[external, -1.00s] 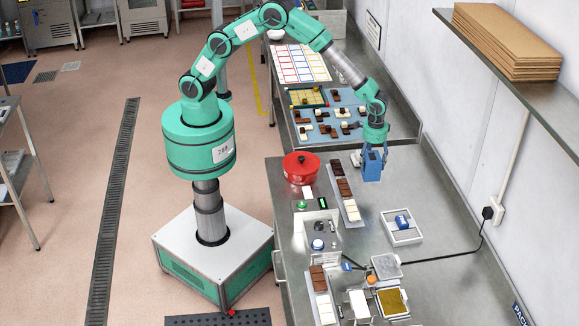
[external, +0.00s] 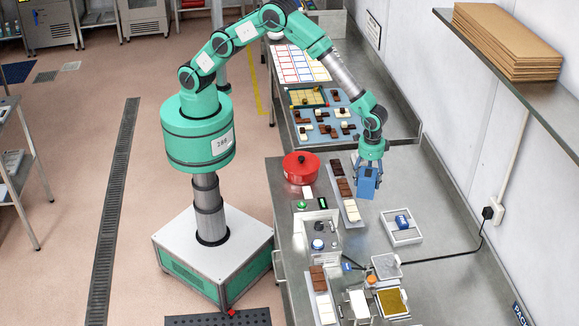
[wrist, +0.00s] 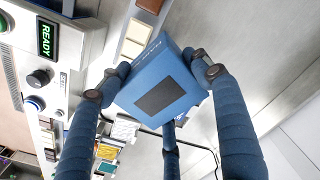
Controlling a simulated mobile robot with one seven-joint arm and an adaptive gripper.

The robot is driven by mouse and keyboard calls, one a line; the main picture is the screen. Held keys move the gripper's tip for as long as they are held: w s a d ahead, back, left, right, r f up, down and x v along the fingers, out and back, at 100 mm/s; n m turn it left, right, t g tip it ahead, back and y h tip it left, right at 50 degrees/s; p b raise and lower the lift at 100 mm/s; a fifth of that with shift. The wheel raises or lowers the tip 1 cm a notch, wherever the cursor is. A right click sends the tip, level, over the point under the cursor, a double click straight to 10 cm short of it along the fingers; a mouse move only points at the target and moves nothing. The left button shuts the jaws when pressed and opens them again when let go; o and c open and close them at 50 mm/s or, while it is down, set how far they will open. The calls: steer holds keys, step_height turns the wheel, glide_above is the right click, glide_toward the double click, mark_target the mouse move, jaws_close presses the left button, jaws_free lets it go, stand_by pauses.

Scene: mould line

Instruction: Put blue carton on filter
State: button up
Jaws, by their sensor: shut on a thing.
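The blue carton (external: 367,188) is held in my gripper (external: 368,174), above the bare worktop to the right of a long tray of chocolate bars. In the wrist view the carton (wrist: 165,97), with a dark rectangle on its face, sits between the blue fingers of my gripper (wrist: 152,84), which are shut on it. The filter cannot be identified for certain; a gold panel in a pale frame (external: 391,302) lies at the front of the worktop, well apart from the carton.
A white tray (external: 414,238) with a blue item lies right of the carton. The chocolate tray (external: 351,212), red pot (external: 300,168) and a machine with a READY display (wrist: 47,38) stand to the left. A black cable (external: 440,259) crosses the worktop. Bare steel lies near the wall.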

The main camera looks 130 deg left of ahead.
steer(key=shift+w+a+f+p, duration=0.2)
steer(key=shift+w+a+p, duration=0.15)
steer(key=shift+w, duration=2.2)
steer(key=shift+w+a+f+p, duration=0.25)
steer(key=shift+w+p, duration=0.2)
steer(key=shift+w, duration=2.15)
steer(key=shift+w+a+f+p, duration=0.2)
steer(key=shift+w+a+p, duration=0.15)
steer(key=shift+w, duration=2.2)
steer(key=shift+c, duration=0.2)
steer(key=shift+w, duration=0.1)
steer(key=shift+w+f+p, duration=0.1)
steer(key=shift+f+p, duration=0.5)
steer(key=shift+f, duration=1.2)
steer(key=shift+f, duration=0.2)
steer(key=o, duration=1.3)
steer(key=shift+r, duration=0.2)
